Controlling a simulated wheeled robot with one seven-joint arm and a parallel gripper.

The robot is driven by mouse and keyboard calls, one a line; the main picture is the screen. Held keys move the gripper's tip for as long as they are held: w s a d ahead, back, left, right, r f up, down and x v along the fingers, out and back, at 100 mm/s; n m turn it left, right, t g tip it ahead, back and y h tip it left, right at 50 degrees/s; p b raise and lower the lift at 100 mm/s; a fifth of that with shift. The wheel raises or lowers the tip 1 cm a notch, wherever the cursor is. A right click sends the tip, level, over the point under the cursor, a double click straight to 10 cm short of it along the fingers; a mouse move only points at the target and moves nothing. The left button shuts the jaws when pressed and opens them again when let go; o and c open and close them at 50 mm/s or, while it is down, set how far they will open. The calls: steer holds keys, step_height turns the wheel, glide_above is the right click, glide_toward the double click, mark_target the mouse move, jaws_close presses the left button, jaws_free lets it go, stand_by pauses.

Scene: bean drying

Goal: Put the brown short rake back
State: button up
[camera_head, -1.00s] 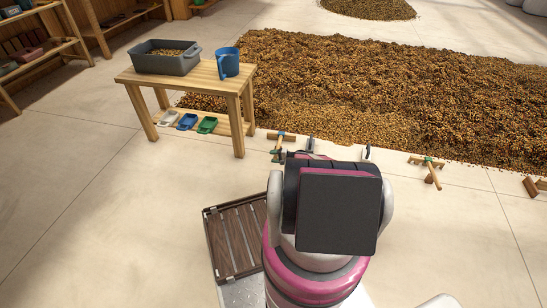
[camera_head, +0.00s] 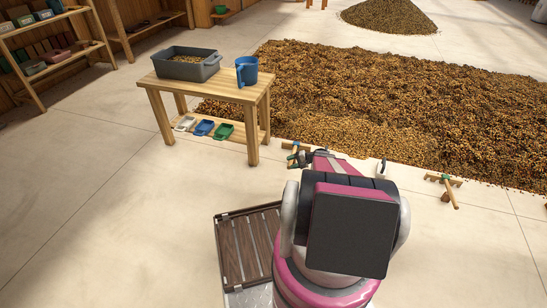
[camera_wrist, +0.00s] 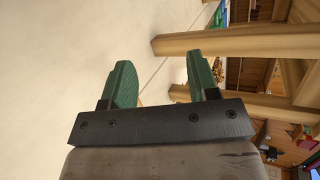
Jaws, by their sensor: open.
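One rake (camera_head: 443,188) lies to the right of my arm. The other rake (camera_head: 295,157) is partly hidden by my arm. I cannot tell which one is the brown short rake. My gripper (camera_wrist: 162,80) shows in the wrist view with its two green fingers apart and nothing between them. In the head view it is hidden behind my arm. In the wrist view, pale floor and wooden legs lie beyond the fingers, and no rake can be made out.
A wooden table (camera_head: 258,95) stands at the left, with a grey bin (camera_head: 187,69) and blue jug (camera_head: 246,71) on top and several scoops below. A slatted brown tray (camera_head: 247,249) is beside my base. Shelves (camera_head: 40,62) stand far left. Open floor lies left.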

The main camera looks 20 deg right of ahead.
steer(key=s+a+r+n+g+h, duration=0.1)
steer(key=s+a+r+n+h, duration=0.1)
steer(key=s+a+r+h, duration=0.2)
steer(key=s+a+r+n+g+h, duration=0.2)
steer(key=s+a+r+h, duration=0.2)
steer(key=s+a+r, duration=0.7)
steer(key=s+a+r+n+g+h, duration=0.1)
steer(key=s+a+r+h, duration=0.3)
steer(key=r, duration=1.7)
steer(key=s+a+n, duration=0.1)
steer(key=s+a, duration=0.2)
steer(key=s, duration=0.4)
steer(key=shift+s+a+n+g, duration=0.3)
steer(key=shift+a+g, duration=0.05)
steer(key=shift+g, duration=0.05)
